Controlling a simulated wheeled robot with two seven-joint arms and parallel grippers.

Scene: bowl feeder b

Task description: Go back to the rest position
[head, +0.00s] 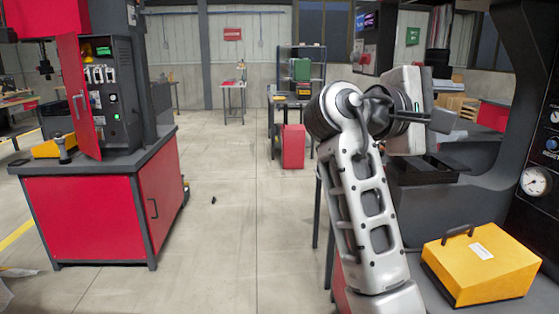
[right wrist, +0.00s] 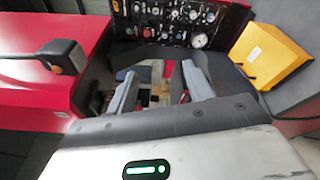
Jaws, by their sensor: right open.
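My right gripper (head: 438,106) is raised at the right of the head view, at the end of my grey and white arm. It is turned partly away, so its fingers show only in part there. In the right wrist view the two grey fingers of the right gripper (right wrist: 162,88) stand apart, with nothing between them. My left gripper is in neither view.
A yellow box (head: 480,262) with a dark handle sits on the machine at the lower right. A dark tray (head: 428,170) lies below the right gripper. A red cabinet (head: 85,218) stands at the left. The middle floor is mostly clear.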

